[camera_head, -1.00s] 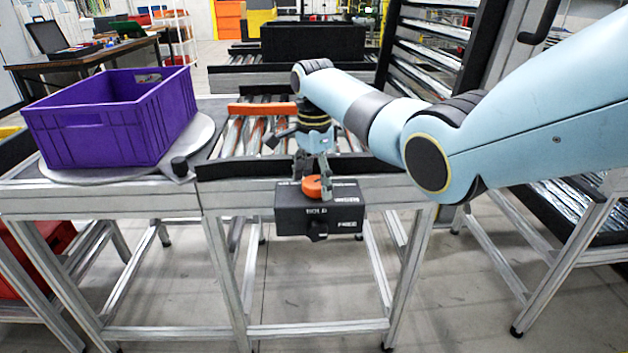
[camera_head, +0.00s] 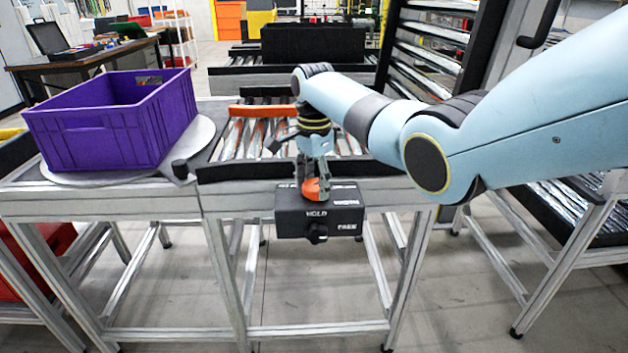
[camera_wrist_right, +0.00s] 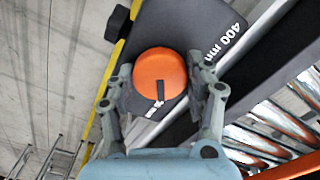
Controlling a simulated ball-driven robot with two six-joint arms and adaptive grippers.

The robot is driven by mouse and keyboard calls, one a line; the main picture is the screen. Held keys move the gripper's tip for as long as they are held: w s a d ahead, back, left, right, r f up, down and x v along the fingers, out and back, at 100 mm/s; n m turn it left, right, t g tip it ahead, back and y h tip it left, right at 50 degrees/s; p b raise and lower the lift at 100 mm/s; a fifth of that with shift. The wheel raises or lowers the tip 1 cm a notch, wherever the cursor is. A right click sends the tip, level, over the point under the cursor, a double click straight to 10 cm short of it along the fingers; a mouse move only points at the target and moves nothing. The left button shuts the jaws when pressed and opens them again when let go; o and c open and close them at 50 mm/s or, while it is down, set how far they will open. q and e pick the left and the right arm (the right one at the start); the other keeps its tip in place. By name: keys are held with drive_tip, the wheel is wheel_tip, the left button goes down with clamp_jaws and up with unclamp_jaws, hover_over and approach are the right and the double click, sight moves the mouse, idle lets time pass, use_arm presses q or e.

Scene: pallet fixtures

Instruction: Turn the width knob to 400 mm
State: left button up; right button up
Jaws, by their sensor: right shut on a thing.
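The orange width knob (camera_head: 314,188) sits on top of a black control box (camera_head: 335,223) at the front edge of the conveyor table. The right wrist view shows these fingers (camera_wrist_right: 160,88) too. My left gripper is not in view.
A black knob (camera_head: 317,234) with HOLD and FREE labels is on the box's front. A purple crate (camera_head: 95,140) stands on a round turntable (camera_head: 200,135) at left. An orange bar (camera_head: 262,109) lies across the rollers behind. Floor in front is clear.

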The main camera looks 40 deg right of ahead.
drive_tip(key=n+p, duration=0.1)
drive_tip(key=n, duration=0.1)
drive_tip(key=n+p, duration=0.1)
drive_tip(key=p, duration=0.1)
drive_tip(key=shift+r+n, duration=0.2)
drive_tip(key=shift+n, duration=0.2)
drive_tip(key=n+p, duration=0.1)
drive_tip(key=n, duration=0.3)
drive_tip(key=shift+d+n+p, duration=0.1)
drive_tip(key=shift+n+p, duration=0.2)
drive_tip(key=shift+p, duration=0.1)
drive_tip(key=n+p, duration=0.1)
drive_tip(key=n, duration=0.4)
drive_tip(key=shift+f, duration=0.1)
drive_tip(key=n, duration=0.5)
drive_tip(key=shift+d+n+p, duration=0.1)
drive_tip(key=shift+n+p, duration=0.25)
drive_tip(key=shift+n, duration=0.05)
drive_tip(key=o, duration=1.2)
drive_tip(key=shift+s, duration=0.1)
drive_tip(key=shift+c, duration=0.2)
